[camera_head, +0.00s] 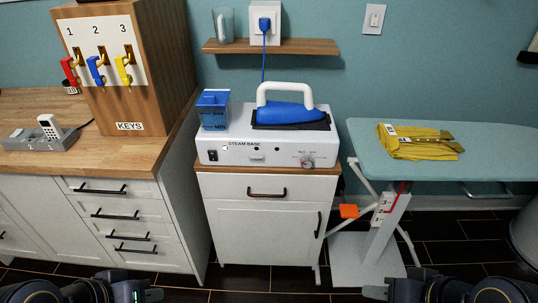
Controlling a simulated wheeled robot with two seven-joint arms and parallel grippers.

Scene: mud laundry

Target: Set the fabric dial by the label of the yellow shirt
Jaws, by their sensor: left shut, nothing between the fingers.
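The folded yellow shirt (425,148) lies on the ironing board at the right. A small white label (391,131) shows at its upper left corner; its print is too small to read. The fabric dial (308,162) is a round knob on the right of the white steam base's front (285,155); its setting is too small to read. My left gripper (105,290) is at the bottom left edge, shut and empty. My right gripper (440,288) is at the bottom right edge, partly cut off; its fingers are not clear. Both are far from the dial and the shirt.
A blue iron (288,112) and a blue water tank (213,110) sit on the steam base. The ironing board (490,165) stands to the right. A wooden key cabinet (150,60) with red, blue and yellow keys stands on the left counter. Dark floor is open in front.

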